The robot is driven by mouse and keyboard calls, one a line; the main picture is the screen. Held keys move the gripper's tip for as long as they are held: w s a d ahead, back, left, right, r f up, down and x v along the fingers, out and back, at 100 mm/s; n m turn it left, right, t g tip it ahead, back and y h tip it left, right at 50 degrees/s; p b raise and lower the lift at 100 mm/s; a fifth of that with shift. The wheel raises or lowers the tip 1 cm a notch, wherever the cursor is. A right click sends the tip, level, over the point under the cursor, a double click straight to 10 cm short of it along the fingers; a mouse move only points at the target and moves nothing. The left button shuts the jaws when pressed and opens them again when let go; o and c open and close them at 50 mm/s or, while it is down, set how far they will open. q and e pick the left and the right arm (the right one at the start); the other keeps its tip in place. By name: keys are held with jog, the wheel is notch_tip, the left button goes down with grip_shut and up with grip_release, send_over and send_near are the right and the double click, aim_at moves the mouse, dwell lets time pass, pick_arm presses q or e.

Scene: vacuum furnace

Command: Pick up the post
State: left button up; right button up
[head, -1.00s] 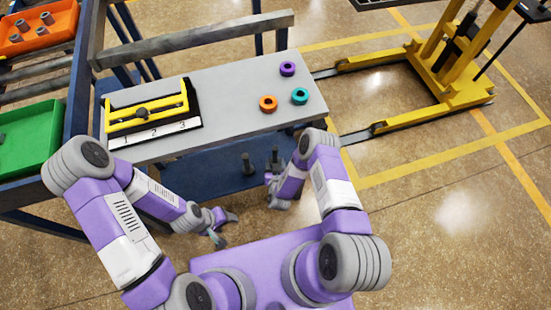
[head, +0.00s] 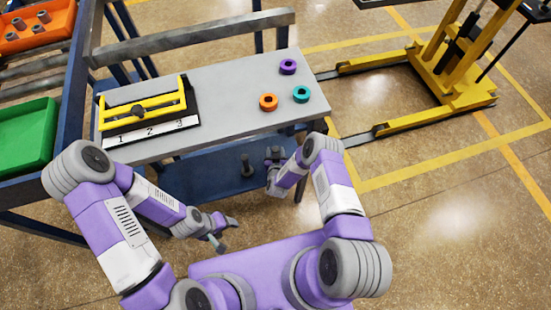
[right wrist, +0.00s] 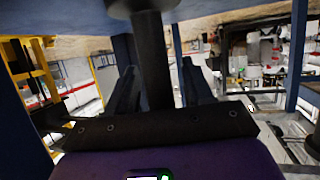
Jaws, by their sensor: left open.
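A dark post (head: 247,165) stands upright on the blue lower shelf (head: 215,181) beneath the grey tabletop. A second dark post (right wrist: 155,62) stands between the two fingers of my right gripper (right wrist: 160,88) in the right wrist view, with a wide end at the top of the picture. Gaps show between the post and the fingers, so the right gripper looks open around it. In the head view my right gripper (head: 273,158) is at the shelf's front right and covers much of this post. My left gripper (head: 224,234) is open and empty, in front of the shelf.
The grey tabletop (head: 225,105) overhangs the shelf. It carries a yellow fixture (head: 143,112) with a numbered strip, and purple (head: 288,67), teal (head: 301,94) and orange (head: 268,102) rings. A green bin (head: 25,135) is at left. A yellow lift (head: 450,85) stands right.

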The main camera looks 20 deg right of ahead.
grip_shut()
jog(key=shift+r, duration=0.1)
